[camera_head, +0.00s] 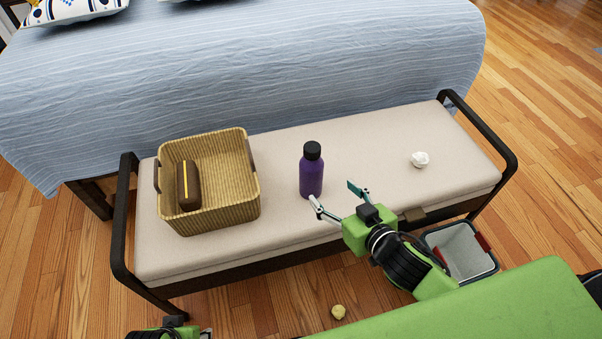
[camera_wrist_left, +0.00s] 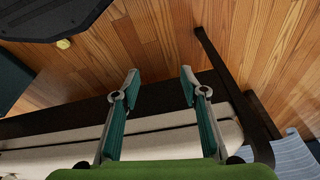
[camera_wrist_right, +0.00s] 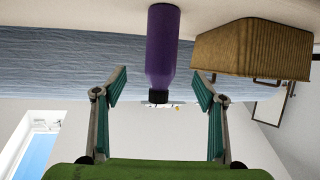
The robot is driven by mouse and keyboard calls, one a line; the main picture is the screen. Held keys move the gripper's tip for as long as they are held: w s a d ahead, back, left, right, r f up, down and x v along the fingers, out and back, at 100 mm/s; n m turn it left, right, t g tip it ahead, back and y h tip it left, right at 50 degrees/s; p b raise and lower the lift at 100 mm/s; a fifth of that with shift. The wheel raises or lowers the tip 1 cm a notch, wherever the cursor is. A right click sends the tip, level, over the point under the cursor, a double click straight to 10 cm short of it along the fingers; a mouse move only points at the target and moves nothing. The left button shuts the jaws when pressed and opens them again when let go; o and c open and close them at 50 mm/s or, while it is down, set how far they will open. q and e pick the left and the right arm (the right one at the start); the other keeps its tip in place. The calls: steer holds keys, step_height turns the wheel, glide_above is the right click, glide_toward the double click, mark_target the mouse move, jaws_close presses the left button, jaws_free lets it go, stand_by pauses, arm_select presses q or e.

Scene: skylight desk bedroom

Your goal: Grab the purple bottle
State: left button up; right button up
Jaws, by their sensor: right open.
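The purple bottle (camera_head: 311,175) with a black cap stands upright on the cushioned bench (camera_head: 375,150), to the right of the basket. My right gripper (camera_head: 338,200) is open and empty, just in front and to the right of the bottle. In the right wrist view, which is upside down, the bottle (camera_wrist_right: 161,50) appears between the two open fingers (camera_wrist_right: 160,92), beyond their tips. My left gripper (camera_wrist_left: 160,82) is open and empty in the left wrist view, over the bench edge and floor; in the head view only part of the left arm shows at the bottom left.
A wicker basket (camera_head: 240,205) with a dark brown item (camera_head: 188,186) stands left on the bench. A white crumpled ball (camera_head: 420,159) lies at right. Dark armrests (camera_head: 122,220) bound the bench. A grey bin (camera_head: 462,250) and a yellowish crumpled ball (camera_head: 338,311) are on the floor.

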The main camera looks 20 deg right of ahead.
mark_target(318, 179)
steer(key=b+x, duration=0.1)
steer(key=x, duration=0.6)
steer(key=shift+f, duration=0.15)
steer(key=shift+b+x, duration=0.35)
steer(key=shift+x, duration=0.5)
steer(key=b+x, duration=0.1)
steer(key=x, duration=0.2)
steer(key=shift+a+f, duration=0.1)
steer(key=shift+a, duration=0.1)
steer(key=shift+w+a+f, duration=0.1)
steer(key=shift+w+f, duration=0.05)
steer(key=shift+w, duration=0.35)
arm_select(q)
steer(key=v, duration=0.8)
steer(key=shift+w+t, duration=0.3)
steer(key=shift+w, duration=0.05)
arm_select(e)
steer(key=c, duration=1.4)
